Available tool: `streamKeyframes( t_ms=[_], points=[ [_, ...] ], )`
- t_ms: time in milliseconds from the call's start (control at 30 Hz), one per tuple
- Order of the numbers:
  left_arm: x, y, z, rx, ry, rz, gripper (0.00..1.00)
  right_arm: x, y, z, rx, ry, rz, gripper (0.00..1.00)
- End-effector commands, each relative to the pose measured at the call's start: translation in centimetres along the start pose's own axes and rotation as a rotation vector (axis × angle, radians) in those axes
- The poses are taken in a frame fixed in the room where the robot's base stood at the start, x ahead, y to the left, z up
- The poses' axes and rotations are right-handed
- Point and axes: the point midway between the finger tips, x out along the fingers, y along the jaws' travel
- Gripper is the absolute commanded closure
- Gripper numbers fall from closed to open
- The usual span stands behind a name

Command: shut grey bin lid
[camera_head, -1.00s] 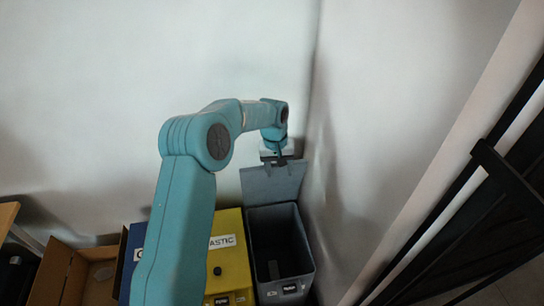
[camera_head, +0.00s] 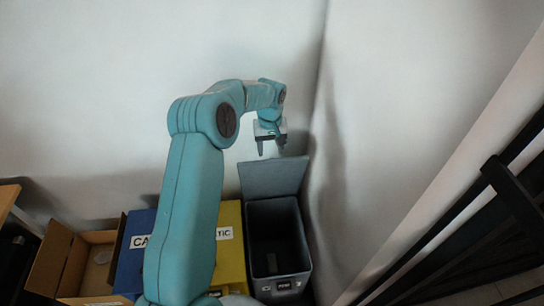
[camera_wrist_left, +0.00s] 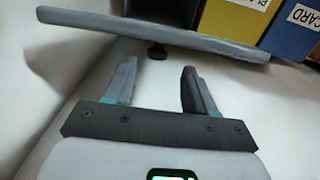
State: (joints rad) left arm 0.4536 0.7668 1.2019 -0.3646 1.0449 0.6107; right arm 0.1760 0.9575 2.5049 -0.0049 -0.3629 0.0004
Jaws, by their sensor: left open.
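The grey bin (camera_head: 297,250) stands in the corner with its lid (camera_head: 273,178) raised and leaning back towards the wall. The bin's inside is dark and open to view, with a small dark thing in it. My left gripper (camera_head: 271,147) is open and empty, just above and behind the lid's top edge. In the left wrist view the open fingers (camera_wrist_left: 160,82) point at the lid (camera_wrist_left: 150,33), which lies across the picture as a grey bar, with a small gap to the fingertips. My right gripper is not in view.
A yellow bin (camera_head: 231,250) and a blue bin (camera_head: 131,270) stand left of the grey bin. An open cardboard box (camera_head: 50,262) lies further left. White walls close in behind and right. A black rail structure (camera_head: 510,195) is at right.

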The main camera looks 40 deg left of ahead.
Motion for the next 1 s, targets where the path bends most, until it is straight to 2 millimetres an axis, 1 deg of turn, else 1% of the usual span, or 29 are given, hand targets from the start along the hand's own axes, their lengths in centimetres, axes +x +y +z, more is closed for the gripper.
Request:
streamKeyframes(
  t_ms=[33,100,200,300,433,633,667,700,767,800,1000],
  points=[
    [1.1,0.1,0.0,0.002,-0.002,-0.001,0.45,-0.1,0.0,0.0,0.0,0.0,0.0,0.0],
    [2.3,0.2,0.0,0.003,-0.001,-0.001,0.45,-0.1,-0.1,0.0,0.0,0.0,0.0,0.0],
    [3.6,0.3,-0.1,0.003,-0.001,-0.001,0.45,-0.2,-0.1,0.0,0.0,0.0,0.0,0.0],
    [4.5,0.4,-0.2,0.003,-0.001,0.0,0.45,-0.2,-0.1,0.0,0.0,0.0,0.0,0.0],
    [4.8,0.5,-0.3,0.003,0.0,0.0,0.45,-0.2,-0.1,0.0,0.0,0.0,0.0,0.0],
    [4.8,0.5,-0.3,0.004,0.001,0.001,0.45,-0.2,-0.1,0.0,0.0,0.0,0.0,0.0],
    [4.8,0.5,-0.3,0.004,0.001,0.001,0.54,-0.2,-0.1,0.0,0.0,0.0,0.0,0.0],
    [4.8,0.5,-0.3,0.004,0.001,0.001,0.67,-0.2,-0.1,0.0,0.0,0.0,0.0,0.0],
    [4.8,0.5,-0.3,0.004,0.001,0.0,0.87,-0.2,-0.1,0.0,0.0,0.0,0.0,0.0],
    [4.8,0.5,-0.3,0.004,0.001,0.0,1.0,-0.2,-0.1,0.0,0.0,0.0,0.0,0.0],
    [4.8,0.5,-0.3,0.004,0.001,0.0,1.0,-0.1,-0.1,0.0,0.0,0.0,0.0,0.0]
  ],
)
